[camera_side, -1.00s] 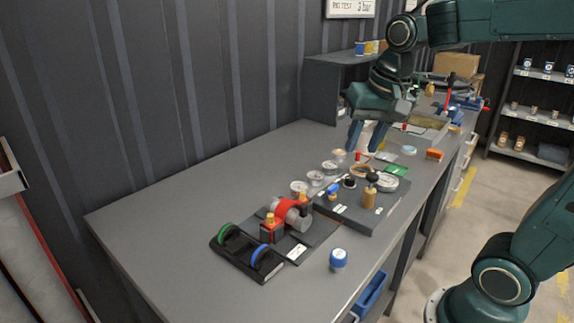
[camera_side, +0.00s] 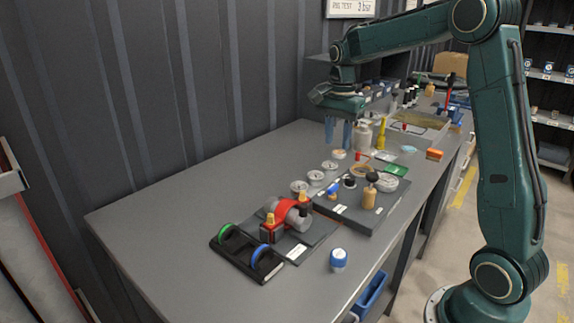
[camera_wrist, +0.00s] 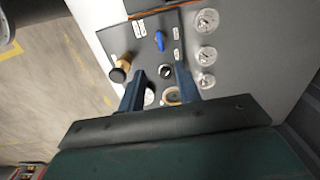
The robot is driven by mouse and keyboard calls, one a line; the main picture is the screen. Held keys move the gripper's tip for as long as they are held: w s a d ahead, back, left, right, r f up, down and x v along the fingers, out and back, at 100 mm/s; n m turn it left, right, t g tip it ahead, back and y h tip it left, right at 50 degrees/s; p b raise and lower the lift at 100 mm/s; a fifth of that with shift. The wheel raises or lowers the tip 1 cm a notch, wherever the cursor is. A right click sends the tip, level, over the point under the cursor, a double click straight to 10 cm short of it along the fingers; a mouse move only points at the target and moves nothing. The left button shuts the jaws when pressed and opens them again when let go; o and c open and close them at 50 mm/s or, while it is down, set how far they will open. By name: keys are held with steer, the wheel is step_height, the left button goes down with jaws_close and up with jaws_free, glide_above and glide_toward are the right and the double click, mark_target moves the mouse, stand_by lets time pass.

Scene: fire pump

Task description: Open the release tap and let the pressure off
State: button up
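A small blue lever (camera_side: 333,189), which looks like the release tap, sits on the dark plate (camera_side: 352,215) on the bench. It also shows in the wrist view (camera_wrist: 160,37), near the plate's far end. Beside it on the plate are a round black-and-white fitting (camera_side: 349,181) and a brass cylinder (camera_side: 369,199) with a black knob. My gripper (camera_side: 339,146) is above the bench, behind the plate and apart from the lever. In the wrist view, its fingers (camera_wrist: 159,83) are spread with nothing between them. The lever's exact angle is too small to tell.
Several round gauges (camera_side: 315,178) lie left of the plate. A red-strapped grey part (camera_side: 289,214) and a black rack (camera_side: 236,260) stand in front. The left bench top is clear.

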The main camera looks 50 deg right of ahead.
mark_target(333, 186)
steer(key=shift+f, duration=0.1)
step_height(333, 186, down, 14)
steer(key=shift+r, duration=0.15)
stand_by(0.8)
steer(key=shift+c, duration=0.2)
jaws_close()
